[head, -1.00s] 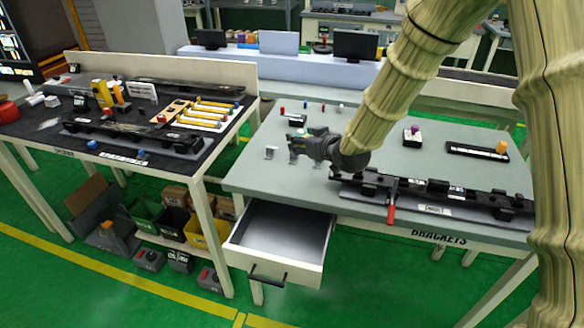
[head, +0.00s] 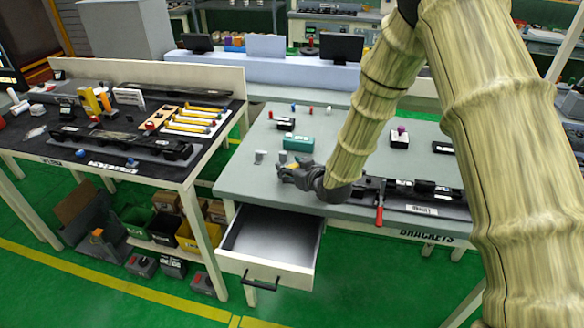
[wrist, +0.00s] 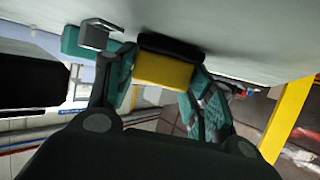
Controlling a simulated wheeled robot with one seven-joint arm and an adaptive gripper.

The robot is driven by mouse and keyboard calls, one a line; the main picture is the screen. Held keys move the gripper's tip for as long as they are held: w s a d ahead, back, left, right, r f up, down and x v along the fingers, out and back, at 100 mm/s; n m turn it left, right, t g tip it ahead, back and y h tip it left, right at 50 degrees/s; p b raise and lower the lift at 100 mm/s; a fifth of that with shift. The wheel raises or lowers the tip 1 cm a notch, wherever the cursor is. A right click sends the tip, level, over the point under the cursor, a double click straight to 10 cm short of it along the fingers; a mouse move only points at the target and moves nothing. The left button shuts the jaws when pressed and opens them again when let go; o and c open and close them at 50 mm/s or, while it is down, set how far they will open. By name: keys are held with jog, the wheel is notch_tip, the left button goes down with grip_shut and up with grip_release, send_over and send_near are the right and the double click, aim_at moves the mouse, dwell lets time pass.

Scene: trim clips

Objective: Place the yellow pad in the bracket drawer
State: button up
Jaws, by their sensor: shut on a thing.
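My gripper (head: 290,176) is at the table's front edge, above the back of the open drawer. In the wrist view its teal fingers (wrist: 163,85) are shut on the yellow pad (wrist: 163,71), which has a black part along one side.
Small metal brackets (head: 259,157) and a teal block (head: 298,144) stand on the grey table (head: 236,178) behind my gripper. A dark rail with a red clamp (head: 380,208) lies to the right. A crowded dark-topped table (head: 60,150) stands at left.

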jog(key=shift+f, duration=0.25)
jog(key=o, duration=0.9)
jog(key=shift+r, duration=0.1)
jog(key=shift+s+r, duration=0.1)
jog(key=shift+r, duration=0.05)
